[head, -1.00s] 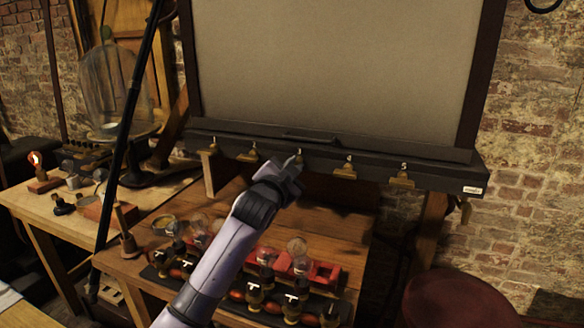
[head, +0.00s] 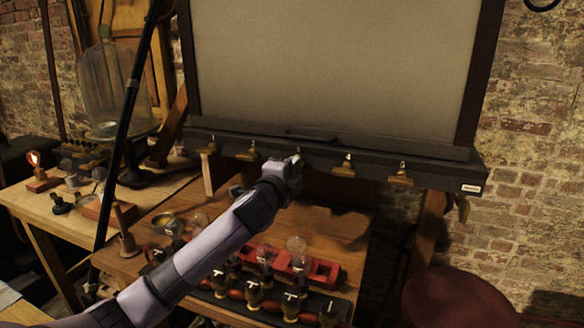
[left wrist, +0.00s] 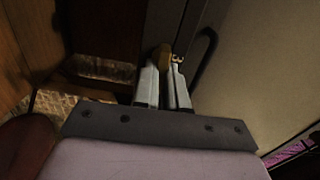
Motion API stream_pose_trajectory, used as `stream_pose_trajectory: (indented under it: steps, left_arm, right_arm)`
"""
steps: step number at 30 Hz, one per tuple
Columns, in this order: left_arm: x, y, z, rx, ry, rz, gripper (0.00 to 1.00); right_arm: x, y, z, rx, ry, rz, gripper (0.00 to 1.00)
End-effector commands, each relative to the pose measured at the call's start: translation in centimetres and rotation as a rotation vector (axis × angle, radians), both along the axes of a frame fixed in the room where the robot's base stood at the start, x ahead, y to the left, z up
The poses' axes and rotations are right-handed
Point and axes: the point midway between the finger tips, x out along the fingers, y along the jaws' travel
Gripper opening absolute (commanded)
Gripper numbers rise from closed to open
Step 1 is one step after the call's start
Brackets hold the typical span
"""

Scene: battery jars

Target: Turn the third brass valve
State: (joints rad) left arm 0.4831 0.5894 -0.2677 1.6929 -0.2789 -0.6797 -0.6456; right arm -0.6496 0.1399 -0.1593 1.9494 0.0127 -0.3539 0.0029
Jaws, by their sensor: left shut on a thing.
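A row of small brass valves runs along the dark ledge under the big pale panel. The first valve (head: 208,148), second valve (head: 248,153), fourth valve (head: 344,168) and fifth valve (head: 402,176) are in plain sight in the head view. The third valve is mostly hidden behind my left gripper (head: 295,160), which is at its place on the ledge. In the left wrist view, my left gripper's two pale fingers (left wrist: 168,85) are close together, shut on the brass third valve (left wrist: 162,56) at their tips. My right gripper is not in view.
Below my left arm, a wooden table (head: 335,225) holds several dark jars with brass fittings (head: 290,303), red blocks (head: 322,270) and glass bulbs (head: 296,244). A glass bell jar (head: 112,85) stands at the left. A dark red round stool (head: 460,300) is at lower right.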

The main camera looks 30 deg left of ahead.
Motion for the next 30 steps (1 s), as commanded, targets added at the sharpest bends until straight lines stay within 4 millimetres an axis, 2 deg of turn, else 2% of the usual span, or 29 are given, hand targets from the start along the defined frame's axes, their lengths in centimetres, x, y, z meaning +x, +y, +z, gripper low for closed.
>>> stream_pose_trajectory:
  steps: [7,21,22,24,30]
  left_arm:
    - [0.00,0.04,-0.07,0.060,0.016,0.001,0.00]
    - [0.00,0.01,-0.10,0.072,0.018,0.001,0.00]
    - [0.00,0.01,-0.09,0.071,0.018,0.001,0.21]
    - [0.00,0.01,-0.09,0.071,0.018,0.001,0.37]
    - [0.00,0.02,-0.07,0.069,0.018,0.000,0.37]
  right_arm:
    - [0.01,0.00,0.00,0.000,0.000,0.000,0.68]
    - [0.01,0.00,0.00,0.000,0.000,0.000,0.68]
    - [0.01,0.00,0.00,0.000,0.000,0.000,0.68]
    - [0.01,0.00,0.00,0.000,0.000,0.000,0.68]
    - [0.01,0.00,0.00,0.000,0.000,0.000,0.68]
